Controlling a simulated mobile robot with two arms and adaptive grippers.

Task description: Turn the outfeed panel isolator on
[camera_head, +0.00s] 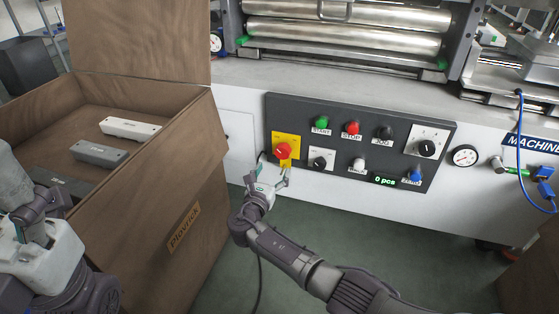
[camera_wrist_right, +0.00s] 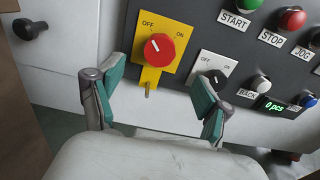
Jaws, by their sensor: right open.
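The isolator is a round red rotary knob (camera_head: 283,151) on a yellow plate at the left end of the dark control panel (camera_head: 400,145). In the right wrist view the red knob (camera_wrist_right: 158,48) sits between OFF on the left and ON on the right, and its white mark points up-left towards OFF. My right gripper (camera_head: 271,179) is open and empty, just below and in front of the knob; its green-padded fingers (camera_wrist_right: 150,88) are apart and do not touch it. My left gripper (camera_head: 45,210) is at the lower left; its jaws are not clear.
A smaller black OFF/ON switch (camera_wrist_right: 214,77) sits right of the isolator. Green START (camera_head: 321,122), red STOP (camera_head: 352,128) and other buttons are nearby. A yellow tab with a small metal piece (camera_wrist_right: 148,89) hangs below the knob. A brown crate (camera_head: 190,150) stands left.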

